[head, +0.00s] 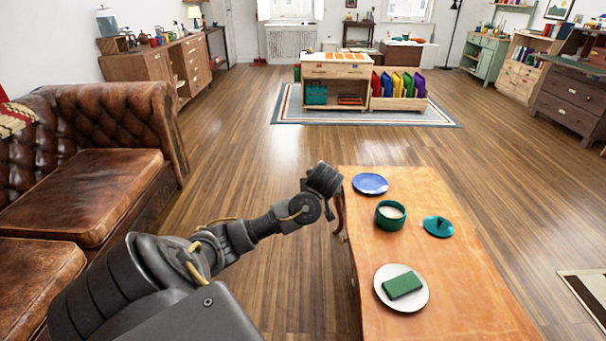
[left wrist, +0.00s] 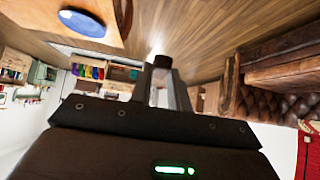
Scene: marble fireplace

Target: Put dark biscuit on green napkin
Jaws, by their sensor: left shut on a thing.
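My left gripper (head: 325,182) is beside the left edge of the table, near the blue plate. In the left wrist view its fingers (left wrist: 164,80) are shut on a small dark thing, which looks like the dark biscuit (left wrist: 163,61). I cannot make the biscuit out in the head view, where the gripper hides it. The green napkin (head: 403,286) lies folded on a white plate (head: 382,299) at the near part of the table, with nothing on it. My right gripper is in neither view.
The wooden table (head: 450,291) also bears a blue plate (head: 370,184), a green pot (head: 388,220) with pale contents, and a teal lid (head: 438,227). A brown leather sofa (head: 75,190) stands at the left. The floor between sofa and table is clear.

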